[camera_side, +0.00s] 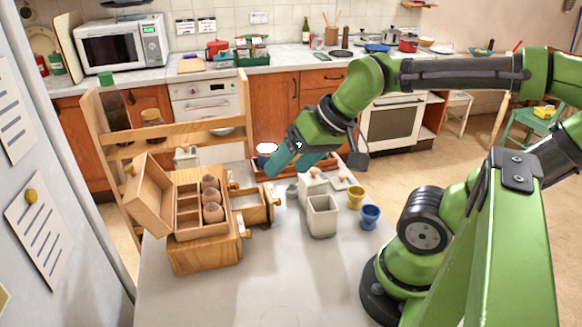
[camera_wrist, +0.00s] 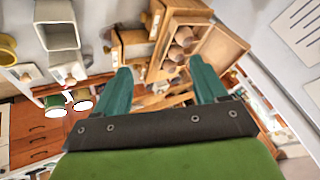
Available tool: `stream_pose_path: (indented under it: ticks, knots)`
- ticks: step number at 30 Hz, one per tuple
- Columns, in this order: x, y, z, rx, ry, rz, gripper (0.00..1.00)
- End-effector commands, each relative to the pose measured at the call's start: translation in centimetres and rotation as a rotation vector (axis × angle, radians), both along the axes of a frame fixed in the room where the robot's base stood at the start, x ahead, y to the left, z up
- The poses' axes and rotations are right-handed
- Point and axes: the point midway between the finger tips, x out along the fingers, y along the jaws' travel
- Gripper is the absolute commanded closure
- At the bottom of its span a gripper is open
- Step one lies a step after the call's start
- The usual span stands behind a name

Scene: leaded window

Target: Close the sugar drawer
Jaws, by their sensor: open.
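A wooden chest (camera_side: 205,255) stands on the table with its lid tilted open and round brown balls in its top compartments. A small drawer (camera_side: 262,211) with pale contents sticks out from its right side; I take it for the sugar drawer. The drawer also shows in the wrist view (camera_wrist: 134,37), left of the chest (camera_wrist: 190,8). My gripper (camera_side: 272,168) is open and empty, above and behind the drawer in the side view, apart from it. In the wrist view its two teal fingers (camera_wrist: 162,82) are spread below the chest and drawer.
A white square canister (camera_side: 322,217), a lidded white canister (camera_side: 313,184), a yellow cup (camera_side: 355,196) and a blue cup (camera_side: 370,216) stand right of the drawer. A wooden rack (camera_side: 175,133) rises behind the chest. The front of the table is clear.

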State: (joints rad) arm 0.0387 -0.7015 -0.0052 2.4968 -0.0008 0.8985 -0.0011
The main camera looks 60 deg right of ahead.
Motion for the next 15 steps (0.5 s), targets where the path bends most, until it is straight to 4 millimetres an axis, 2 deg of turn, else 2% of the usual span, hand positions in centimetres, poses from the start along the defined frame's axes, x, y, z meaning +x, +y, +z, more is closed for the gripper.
stream_pose_path:
  ticks: [1,5,8,13,15]
  knots:
    - [0.7,-1.1,-0.6,0.012,0.039,-0.045,0.37]
    - [3.0,-4.7,-2.3,0.127,0.177,-0.269,0.57]
    - [4.7,-8.2,-3.7,0.278,0.294,-0.547,0.72]
    - [6.7,-14.4,-6.6,0.562,0.479,-1.106,0.98]
    - [7.3,-16.4,-7.6,0.678,0.538,-1.336,1.0]
